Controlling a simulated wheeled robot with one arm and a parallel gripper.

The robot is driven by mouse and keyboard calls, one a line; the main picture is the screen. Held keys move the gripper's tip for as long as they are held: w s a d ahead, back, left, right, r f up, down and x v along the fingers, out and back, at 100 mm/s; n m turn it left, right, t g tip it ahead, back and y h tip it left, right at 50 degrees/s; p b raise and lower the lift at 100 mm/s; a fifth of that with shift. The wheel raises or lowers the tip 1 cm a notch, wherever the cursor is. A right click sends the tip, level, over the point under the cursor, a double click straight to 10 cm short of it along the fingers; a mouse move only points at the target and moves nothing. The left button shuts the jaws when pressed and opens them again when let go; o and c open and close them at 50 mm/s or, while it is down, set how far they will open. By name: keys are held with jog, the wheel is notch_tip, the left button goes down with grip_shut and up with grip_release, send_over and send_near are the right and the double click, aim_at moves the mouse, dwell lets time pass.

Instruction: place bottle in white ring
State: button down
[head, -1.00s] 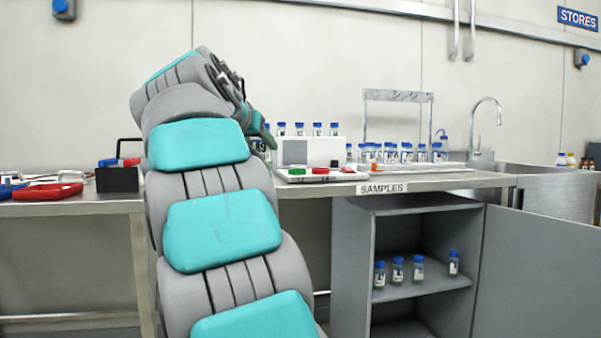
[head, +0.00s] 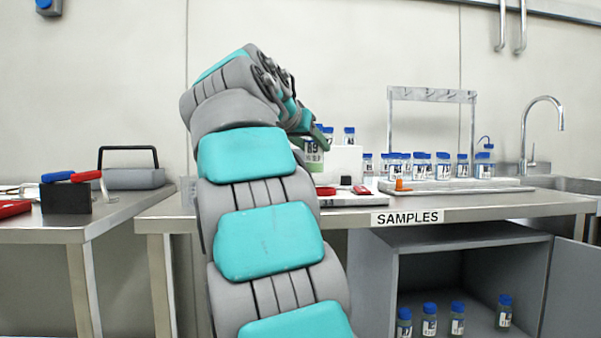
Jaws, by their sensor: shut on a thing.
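My gripper (head: 314,136) is in the head view, above the SAMPLES bench and partly hidden by my arm. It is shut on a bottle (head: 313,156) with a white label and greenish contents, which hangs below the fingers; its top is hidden. The bottle appears in front of the white rack (head: 347,160); I cannot tell how far it is from it. I cannot make out a white ring in this view.
Several blue-capped bottles (head: 443,166) stand on a tray on the bench (head: 470,205), left of the sink tap (head: 542,125). An open cabinet (head: 375,270) below holds several more. A dark block with coloured handles (head: 66,198) is on the left bench.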

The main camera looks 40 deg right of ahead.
jog(key=w+d+p, duration=0.1)
jog(key=w+p, duration=0.1)
jog(key=w, duration=0.2)
jog(key=w+d+p, duration=0.2)
jog(key=w, duration=0.2)
jog(key=w+d+f+p, duration=0.1)
jog(key=w+d+p, duration=0.1)
jog(key=w, duration=0.2)
jog(key=shift+w+d, duration=0.2)
jog(key=shift+w, duration=0.2)
jog(key=shift+w+d+f, duration=0.1)
jog(key=shift+w+f, duration=0.1)
jog(key=shift+f, duration=0.1)
notch_tip(320, 180, down, 3)
jog(key=b, duration=0.3)
jog(key=shift+f, duration=0.15)
jog(key=shift+f, duration=0.2)
jog(key=c, duration=0.6)
grip_release()
jog(key=shift+r, duration=0.1)
jog(key=shift+r, duration=0.1)
